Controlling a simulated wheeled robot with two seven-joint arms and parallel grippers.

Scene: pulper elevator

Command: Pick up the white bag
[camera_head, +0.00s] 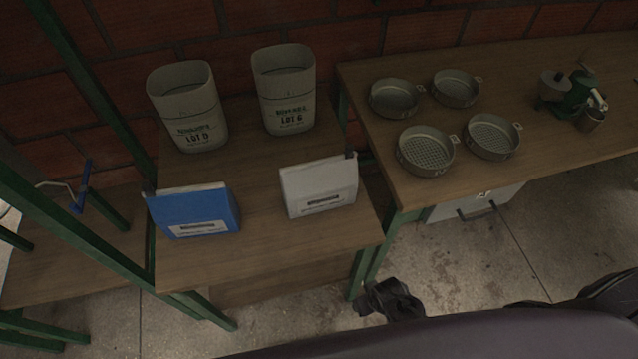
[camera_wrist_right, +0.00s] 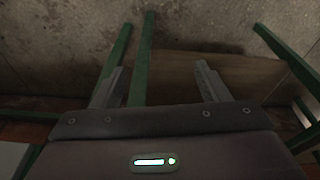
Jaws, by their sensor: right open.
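The white bag (camera_head: 319,188) stands upright on the small wooden table, near its right front edge. It has a label low on its front. A blue bag (camera_head: 195,211) stands to its left on the same table. My right gripper (camera_wrist_right: 158,90) is open and empty in the right wrist view, with its two fingers spread above the floor and a green frame. The white bag cannot be made out for certain in the right wrist view. In the head view a dark part (camera_head: 391,299) of my right arm shows below the table, apart from the bag. My left gripper is not in view.
Two grey containers marked LOT (camera_head: 189,110) (camera_head: 284,92) stand behind the bags. The table (camera_head: 270,246) has bare wood in front. A higher table on the right holds several round sieves (camera_head: 425,152) and a green grinder (camera_head: 578,100). A green post rises at left.

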